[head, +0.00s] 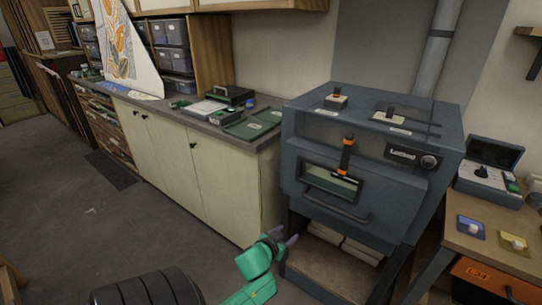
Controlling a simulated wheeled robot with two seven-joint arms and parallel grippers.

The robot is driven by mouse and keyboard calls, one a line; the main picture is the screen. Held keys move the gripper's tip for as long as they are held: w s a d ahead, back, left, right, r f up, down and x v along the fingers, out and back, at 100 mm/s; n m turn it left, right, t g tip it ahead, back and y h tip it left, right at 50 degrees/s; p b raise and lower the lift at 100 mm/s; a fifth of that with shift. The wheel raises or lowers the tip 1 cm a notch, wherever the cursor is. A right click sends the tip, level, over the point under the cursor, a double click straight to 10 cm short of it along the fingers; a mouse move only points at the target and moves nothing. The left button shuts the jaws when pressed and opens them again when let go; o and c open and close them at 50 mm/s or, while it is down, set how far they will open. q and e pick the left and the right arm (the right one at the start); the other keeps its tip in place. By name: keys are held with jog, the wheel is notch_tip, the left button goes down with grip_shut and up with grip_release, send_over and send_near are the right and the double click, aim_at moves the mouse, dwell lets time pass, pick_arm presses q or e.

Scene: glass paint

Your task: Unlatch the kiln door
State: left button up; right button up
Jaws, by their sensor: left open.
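The kiln (300,122) is a dark blue-grey box on a stand, right of centre. Its front door (384,193) has a small window and a dark bar handle (338,208) low down. An upright latch lever (347,155), black and orange, sits on the front above the window, and the door looks closed. My left gripper (286,237), on a green arm, is open and empty. In the picture it is below and left of the door handle, apart from the latch. My right gripper is not in view.
A cream cabinet with a grey counter (190,116) stands left of the kiln, holding trays and a green mat (252,125). A wooden table (480,238) with a dark case (490,170) and colour cards is at right. The grey floor (110,220) at left is mostly clear.

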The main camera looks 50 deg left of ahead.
pick_arm(q)
jog(key=shift+g, duration=0.5)
jog(key=s+f, duration=0.1)
jog(key=f, duration=0.2)
jog(key=s+f, duration=0.1)
jog(key=f, duration=0.1)
jog(key=shift+s+a, duration=0.35)
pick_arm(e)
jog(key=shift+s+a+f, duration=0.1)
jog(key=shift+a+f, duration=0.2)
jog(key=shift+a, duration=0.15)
pick_arm(q)
jog(key=shift+f, duration=0.15)
